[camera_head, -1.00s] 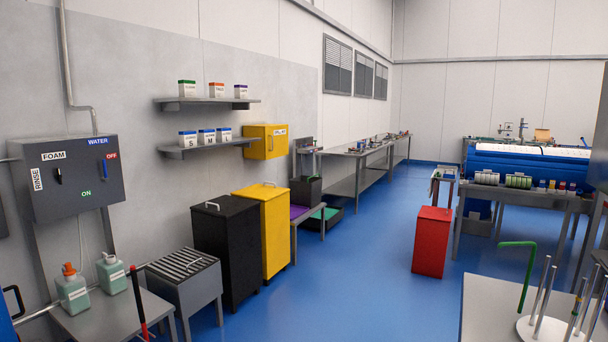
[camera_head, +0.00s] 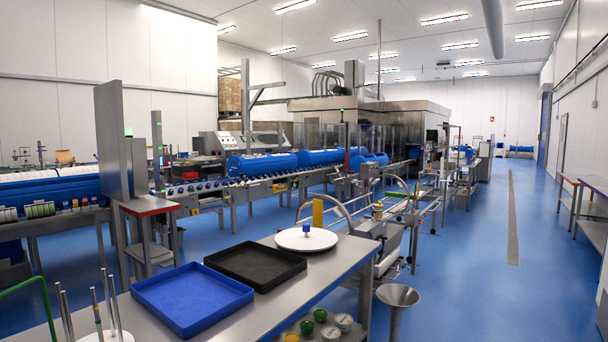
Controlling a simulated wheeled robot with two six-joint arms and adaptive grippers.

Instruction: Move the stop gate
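I cannot tell for sure which part is the stop gate. A conveyor line (camera_head: 190,194) with blue tubs (camera_head: 262,164) on it runs from the left middle toward a large steel machine (camera_head: 400,115). A narrower railed conveyor (camera_head: 425,205) with small yellow and green parts stands right of the middle. A yellow upright piece (camera_head: 318,212) stands by curved metal rails (camera_head: 345,207) behind the near table. Neither of my grippers shows in the head view.
A near steel table (camera_head: 325,262) holds a blue tray (camera_head: 192,298), a black tray (camera_head: 256,265) and a white round plate (camera_head: 306,239). A steel funnel stand (camera_head: 397,296) is on the floor beside it. Blue floor (camera_head: 480,270) is open at the right.

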